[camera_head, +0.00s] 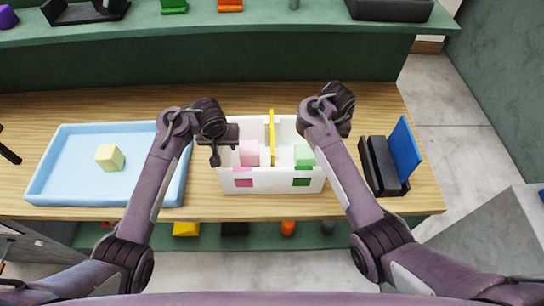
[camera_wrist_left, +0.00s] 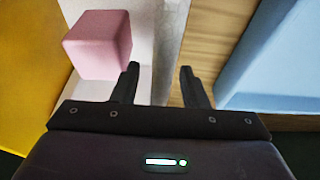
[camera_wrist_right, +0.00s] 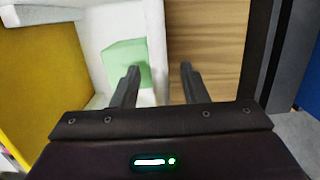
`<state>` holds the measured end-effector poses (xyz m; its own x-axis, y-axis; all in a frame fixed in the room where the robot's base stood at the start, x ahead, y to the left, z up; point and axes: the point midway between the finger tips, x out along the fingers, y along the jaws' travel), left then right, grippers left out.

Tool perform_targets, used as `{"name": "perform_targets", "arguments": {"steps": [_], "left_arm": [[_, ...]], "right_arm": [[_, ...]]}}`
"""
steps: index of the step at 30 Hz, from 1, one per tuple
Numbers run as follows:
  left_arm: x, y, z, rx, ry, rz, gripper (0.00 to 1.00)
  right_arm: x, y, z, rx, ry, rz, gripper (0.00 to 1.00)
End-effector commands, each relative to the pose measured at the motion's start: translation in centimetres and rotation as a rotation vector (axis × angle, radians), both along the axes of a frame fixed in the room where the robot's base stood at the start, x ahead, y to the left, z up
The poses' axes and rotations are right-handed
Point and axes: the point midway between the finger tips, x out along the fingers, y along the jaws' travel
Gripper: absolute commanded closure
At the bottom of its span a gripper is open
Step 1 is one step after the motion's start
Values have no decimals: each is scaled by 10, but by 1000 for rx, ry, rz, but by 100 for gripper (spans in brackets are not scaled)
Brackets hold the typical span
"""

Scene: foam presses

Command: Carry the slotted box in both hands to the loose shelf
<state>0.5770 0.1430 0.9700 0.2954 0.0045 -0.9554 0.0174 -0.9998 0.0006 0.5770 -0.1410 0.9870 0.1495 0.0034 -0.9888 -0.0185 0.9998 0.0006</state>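The slotted white box (camera_head: 272,181) stands on the wooden table, split by a yellow divider (camera_head: 271,132). A pink cube (camera_head: 249,152) lies in its left compartment and a green cube (camera_head: 304,155) in its right one. My left gripper (camera_head: 216,156) is at the box's left wall. In the left wrist view its open fingers (camera_wrist_left: 158,82) stand either side of that wall. My right gripper is at the right wall. Its open fingers (camera_wrist_right: 158,80) straddle that wall in the right wrist view; the arm hides them in the head view. I cannot tell which shelf is the loose one.
A blue tray (camera_head: 72,170) with a yellow cube (camera_head: 110,157) is at the left. A black holder with a blue panel (camera_head: 404,148) stands close right of the box. A green shelf (camera_head: 300,30) with several items runs behind the table. Another shelf with small objects shows below the table's front edge.

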Motion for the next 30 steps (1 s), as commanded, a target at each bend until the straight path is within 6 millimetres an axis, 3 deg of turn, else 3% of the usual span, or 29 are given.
{"name": "perform_targets", "arguments": {"steps": [10,20,30], "left_arm": [[1,0,-3,1,-1,1,60],[1,0,-3,0,-1,1,100],[1,0,-1,0,-1,1,100]], "right_arm": [[1,0,-3,0,-1,1,60],[1,0,-3,0,-2,1,100],[1,0,-1,0,-2,1,100]]}}
